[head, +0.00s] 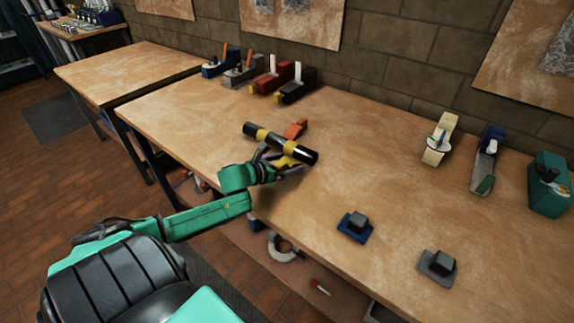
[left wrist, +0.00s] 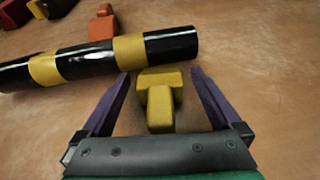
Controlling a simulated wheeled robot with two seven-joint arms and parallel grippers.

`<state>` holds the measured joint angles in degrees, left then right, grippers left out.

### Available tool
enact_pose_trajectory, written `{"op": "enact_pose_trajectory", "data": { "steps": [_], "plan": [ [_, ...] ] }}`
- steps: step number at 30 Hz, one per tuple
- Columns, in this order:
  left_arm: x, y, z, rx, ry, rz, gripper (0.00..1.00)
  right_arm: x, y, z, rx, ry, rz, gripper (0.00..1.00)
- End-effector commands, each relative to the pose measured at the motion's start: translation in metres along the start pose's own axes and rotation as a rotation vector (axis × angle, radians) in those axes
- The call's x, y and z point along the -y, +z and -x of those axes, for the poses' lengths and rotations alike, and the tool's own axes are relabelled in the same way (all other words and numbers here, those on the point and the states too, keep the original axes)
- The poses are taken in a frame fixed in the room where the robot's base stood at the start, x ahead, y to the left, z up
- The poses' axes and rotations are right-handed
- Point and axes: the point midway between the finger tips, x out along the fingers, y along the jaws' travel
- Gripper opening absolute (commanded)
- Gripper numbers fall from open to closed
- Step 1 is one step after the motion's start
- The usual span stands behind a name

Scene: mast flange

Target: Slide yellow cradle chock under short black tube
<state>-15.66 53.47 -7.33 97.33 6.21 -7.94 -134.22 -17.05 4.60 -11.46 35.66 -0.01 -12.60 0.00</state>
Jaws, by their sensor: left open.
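The short black tube (head: 302,153) with two yellow bands lies on the wooden bench in front of my left gripper (head: 285,161). In the left wrist view the tube (left wrist: 168,45) runs across the upper left. The yellow cradle chock (left wrist: 160,103) sits on the bench between the open fingers of my left gripper (left wrist: 160,92), with free space on both sides. Its wide far end is close to the tube's near side; I cannot tell whether they touch. In the head view the chock (head: 284,161) is partly hidden by the gripper. My right gripper is not in view.
An orange chock (head: 296,128) sits just beyond the tube. Blue (head: 354,227) and grey (head: 437,264) blocks stand to the right near the front edge. Tools line the wall side, including tape dispensers (head: 440,138). The bench (head: 370,160) is clear right of the tube.

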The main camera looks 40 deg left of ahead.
Motion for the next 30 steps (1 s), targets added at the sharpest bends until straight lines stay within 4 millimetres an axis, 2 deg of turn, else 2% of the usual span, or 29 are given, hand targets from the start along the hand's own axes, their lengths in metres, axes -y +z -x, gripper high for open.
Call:
{"op": "enact_pose_trajectory", "data": {
  "steps": [8,9,11,15,16,29,30],
  "plan": [
    [0.0004,0.0000,-0.0024,0.000,-0.001,0.000,0.97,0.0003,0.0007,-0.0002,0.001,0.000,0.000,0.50],
    [0.0004,0.0001,-0.0023,0.000,-0.001,0.000,0.82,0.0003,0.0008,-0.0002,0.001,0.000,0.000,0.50],
    [0.0004,0.0001,-0.0023,0.000,-0.001,0.000,0.59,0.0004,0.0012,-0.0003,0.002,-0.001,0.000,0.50],
    [0.0004,0.0001,-0.0022,0.000,-0.001,0.000,0.06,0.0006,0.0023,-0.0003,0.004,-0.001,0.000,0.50],
    [0.0004,0.0001,-0.0022,0.000,-0.001,0.000,0.01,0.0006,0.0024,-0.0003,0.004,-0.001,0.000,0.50],
    [-0.0004,0.0031,-0.0052,0.001,0.000,-0.001,0.01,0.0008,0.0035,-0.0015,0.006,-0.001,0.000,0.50],
    [-0.0004,0.0031,-0.0052,0.001,0.000,-0.001,0.66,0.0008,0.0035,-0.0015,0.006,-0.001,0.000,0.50]
  ]
}}
